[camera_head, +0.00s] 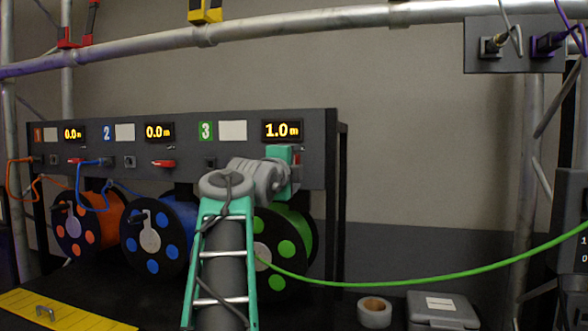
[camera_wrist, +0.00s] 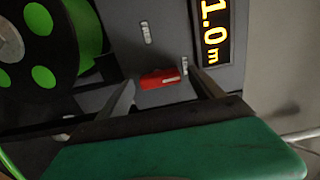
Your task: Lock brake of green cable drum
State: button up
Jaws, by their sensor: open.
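The green cable drum (camera_head: 285,240) hangs under panel section 3, partly hidden by my arm; it also shows at upper left in the wrist view (camera_wrist: 50,35). Its display (camera_head: 282,130) reads 1.0 m. In the head view this lever is mostly hidden behind my gripper (camera_head: 284,165). My gripper (camera_wrist: 161,80) is open, with one finger on each side of the lever. I cannot tell whether the fingers touch it.
Orange (camera_head: 90,225) and blue (camera_head: 158,238) drums stand left, under displays reading 0.0 m. A green cable (camera_head: 420,286) runs right from the green drum. A tape roll (camera_head: 374,312) and a grey case (camera_head: 442,310) lie at lower right. A truss pipe (camera_head: 300,28) crosses above.

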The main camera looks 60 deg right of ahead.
jog(key=s+a+b, duration=0.1)
jog(key=a, duration=0.6)
jog(key=shift+s+a, duration=0.15)
jog(key=shift+a, duration=0.1)
